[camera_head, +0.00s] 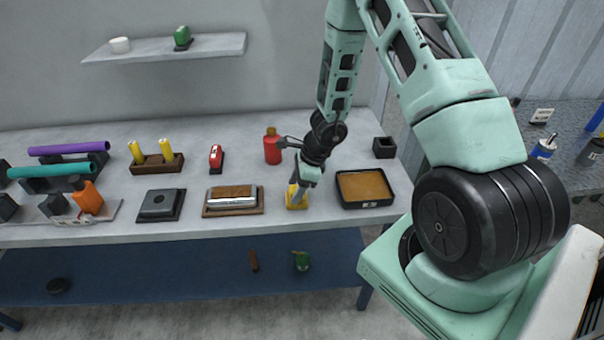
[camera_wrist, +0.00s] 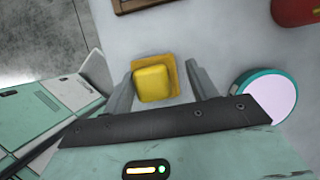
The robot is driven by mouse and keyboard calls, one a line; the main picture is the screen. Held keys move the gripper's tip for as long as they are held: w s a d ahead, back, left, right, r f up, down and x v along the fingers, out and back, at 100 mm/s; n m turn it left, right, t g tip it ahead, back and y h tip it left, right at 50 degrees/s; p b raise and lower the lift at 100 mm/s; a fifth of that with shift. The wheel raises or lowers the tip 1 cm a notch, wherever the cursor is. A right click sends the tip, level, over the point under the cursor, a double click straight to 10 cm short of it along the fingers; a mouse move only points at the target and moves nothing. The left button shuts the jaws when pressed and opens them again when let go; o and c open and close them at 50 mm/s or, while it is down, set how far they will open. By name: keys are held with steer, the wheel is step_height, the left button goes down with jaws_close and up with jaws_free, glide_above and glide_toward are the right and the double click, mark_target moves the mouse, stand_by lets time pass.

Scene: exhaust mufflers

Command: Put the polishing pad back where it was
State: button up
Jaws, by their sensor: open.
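A yellow block (camera_wrist: 152,84), which I take to be the polishing pad, rests on or against a flat darker yellow square (camera_wrist: 174,73). In the head view the yellow block (camera_head: 293,199) is at the front of the workbench, partly hidden by my gripper (camera_head: 298,189). In the wrist view my gripper (camera_wrist: 160,72) is open, with one finger on each side of the block. The left finger is close to it and a gap shows at the right finger. I cannot tell whether the left finger touches.
A black tray with tan filling (camera_head: 365,202) stands right of the yellow block. A silver bar on a wooden board (camera_head: 232,202) lies to its left. A red bottle (camera_head: 272,151) and a small black box (camera_head: 384,147) stand behind. The workbench's front edge (camera_head: 240,228) is close.

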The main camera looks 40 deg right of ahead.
steer(key=p+v, duration=0.2)
steer(key=v, duration=1)
steer(key=s+a+r+n+g, duration=0.1)
steer(key=s+a+r+n, duration=0.1)
steer(key=a+r+n, duration=0.4)
steer(key=s+a+r+n+g, duration=0.15)
steer(key=a+n, duration=0.25)
steer(key=a, duration=0.4)
steer(key=s+a+r+n, duration=0.2)
steer(key=a+r+n, duration=0.1)
steer(key=a+n, duration=0.3)
steer(key=s+a+r+n+h, duration=0.1)
steer(key=s+a+r+n, duration=0.2)
steer(key=s+n, duration=0.5)
steer(key=s+a+r+n+h, duration=0.2)
steer(key=s+a+n, duration=0.3)
steer(key=s+n, duration=0.3)
steer(key=shift+r+n, duration=0.3)
steer(key=shift+r, duration=0.35)
steer(key=shift+a, duration=0.15)
step_height(320, 180, down, 4)
steer(key=b, duration=0.4)
steer(key=shift+f+b, duration=0.1)
steer(key=shift+b, duration=0.2)
